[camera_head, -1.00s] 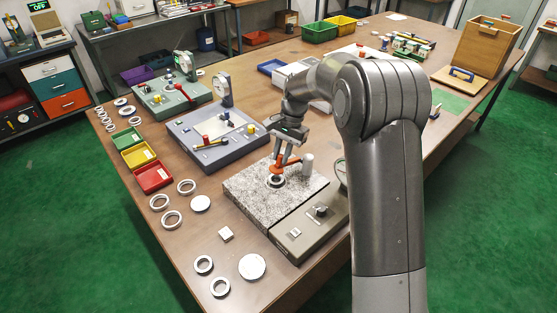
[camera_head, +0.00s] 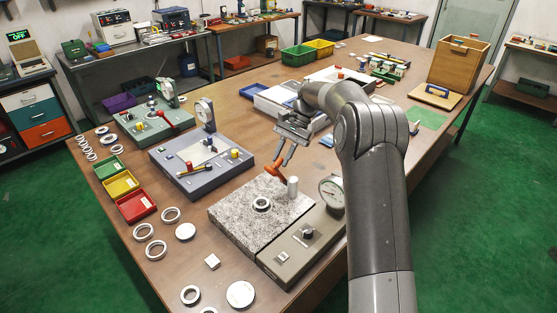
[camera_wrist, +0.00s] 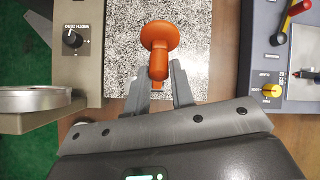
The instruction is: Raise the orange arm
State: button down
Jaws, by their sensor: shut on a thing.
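The orange arm (camera_head: 274,170) is tilted up above the granite plate (camera_head: 235,215), beside a grey post (camera_head: 293,187). My gripper (camera_head: 280,161) is shut on the orange arm from above. In the wrist view the orange arm (camera_wrist: 160,38) shows a round disc end and a stem between my two grey fingers. A metal ring (camera_head: 262,204) lies on the granite plate, below and apart from the orange arm. The ring is not visible in the wrist view.
A grey-green base with a knob (camera_head: 307,232) and a dial gauge (camera_head: 332,193) adjoin the plate at right. A blue-grey instrument (camera_head: 180,177) stands behind left. Loose rings, discs and coloured trays (camera_head: 136,206) line the table's left side.

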jog(key=shift+w+d+f, duration=0.25)
jog(key=shift+d+f, duration=0.1)
jog(key=shift+d, duration=0.25)
jog(key=shift+d+f, duration=0.1)
jog(key=c, duration=1.6)
grip_release()
jog(key=o, duration=0.3)
jog(key=shift+a, duration=0.25)
jog(key=shift+r, duration=0.25)
jog(key=v, duration=1)
jog(key=shift+w+d+r, duration=0.2)
jog(key=shift+r, duration=0.05)
